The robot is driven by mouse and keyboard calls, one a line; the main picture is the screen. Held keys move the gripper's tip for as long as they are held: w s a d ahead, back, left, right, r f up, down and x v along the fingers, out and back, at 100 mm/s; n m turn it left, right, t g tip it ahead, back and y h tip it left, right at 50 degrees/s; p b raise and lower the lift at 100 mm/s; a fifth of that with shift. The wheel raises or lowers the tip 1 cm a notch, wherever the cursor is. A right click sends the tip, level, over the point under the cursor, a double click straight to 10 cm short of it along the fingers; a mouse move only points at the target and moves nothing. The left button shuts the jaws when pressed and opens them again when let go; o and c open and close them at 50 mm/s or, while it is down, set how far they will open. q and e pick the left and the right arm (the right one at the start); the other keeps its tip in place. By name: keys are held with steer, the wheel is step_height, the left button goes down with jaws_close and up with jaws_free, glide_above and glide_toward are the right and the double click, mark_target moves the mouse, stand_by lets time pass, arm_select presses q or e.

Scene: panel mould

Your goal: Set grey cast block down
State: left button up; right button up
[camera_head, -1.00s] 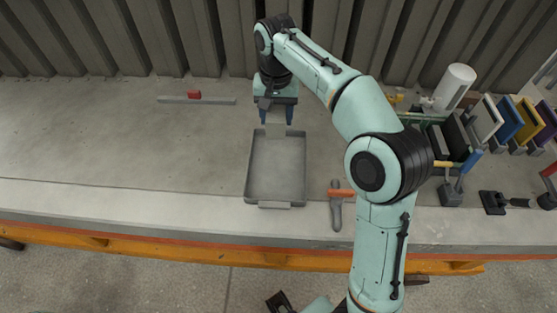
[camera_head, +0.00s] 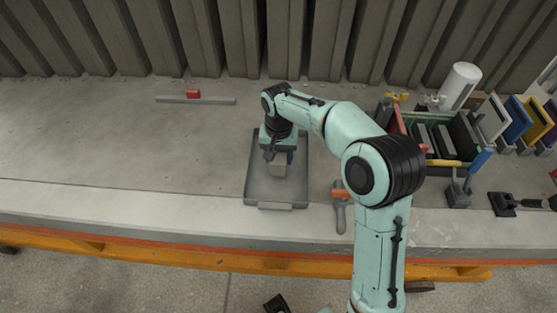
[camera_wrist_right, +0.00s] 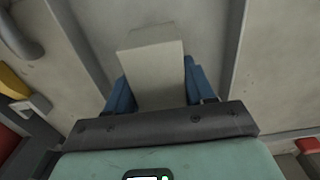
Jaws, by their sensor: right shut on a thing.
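The grey cast block (camera_head: 278,170) is in my right gripper (camera_head: 280,158), over the grey tray (camera_head: 262,190) in the head view. In the right wrist view the block (camera_wrist_right: 152,72) sits between the two blue fingers of the gripper (camera_wrist_right: 160,88), which is shut on it. The tray's floor and side walls show around the block there. I cannot tell whether the block touches the tray floor. My left gripper is not in view.
A trowel-like tool with an orange part (camera_head: 341,205) lies right of the tray. A crate of panels (camera_head: 440,135) and a white cylinder (camera_head: 460,84) stand further right. A grey bar (camera_head: 215,100) with a red block (camera_head: 193,94) lies at the back left.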

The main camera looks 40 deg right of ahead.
mark_target(279, 152)
steer(key=shift+f, duration=1.05)
steer(key=shift+f, duration=0.1)
steer(key=o, duration=1.3)
steer(key=shift+f, duration=0.1)
steer(key=shift+c, duration=0.2)
step_height(279, 152, up, 12)
steer(key=shift+r+p, duration=0.2)
steer(key=shift+p, duration=0.75)
